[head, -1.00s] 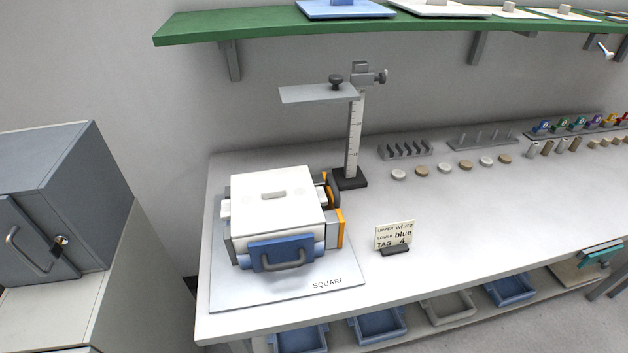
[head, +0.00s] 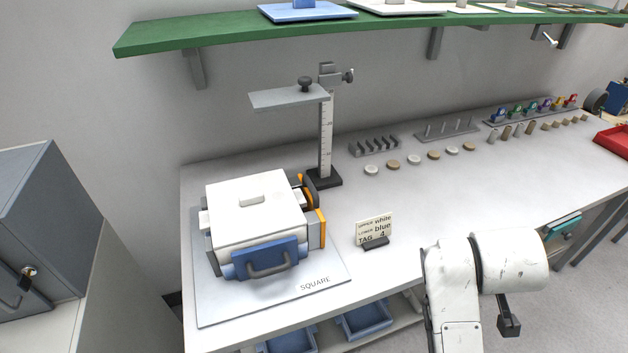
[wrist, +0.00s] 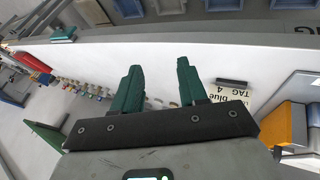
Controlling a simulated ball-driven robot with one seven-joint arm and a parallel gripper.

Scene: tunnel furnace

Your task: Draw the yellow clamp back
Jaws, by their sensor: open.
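The yellow clamp (head: 321,228) shows as an orange-yellow upright piece on the right side of the white and blue boxy furnace (head: 255,205). A second orange-yellow piece (head: 308,198) stands behind it beside a dark round part. In the wrist view a yellow-orange block (wrist: 278,128) shows at the right edge, next to a blue part. My gripper (wrist: 158,66) is open and empty, its two green fingers apart over the bench. It is apart from the clamp, which lies to its right in the wrist view. In the head view my arm shows at the lower right.
A tag card (head: 374,229) on a dark stand sits right of the furnace, and a height gauge (head: 326,140) stands behind it. Several small discs (head: 413,160) and racks line the back. A green shelf (head: 400,22) overhangs. The front middle of the bench (head: 440,205) is clear.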

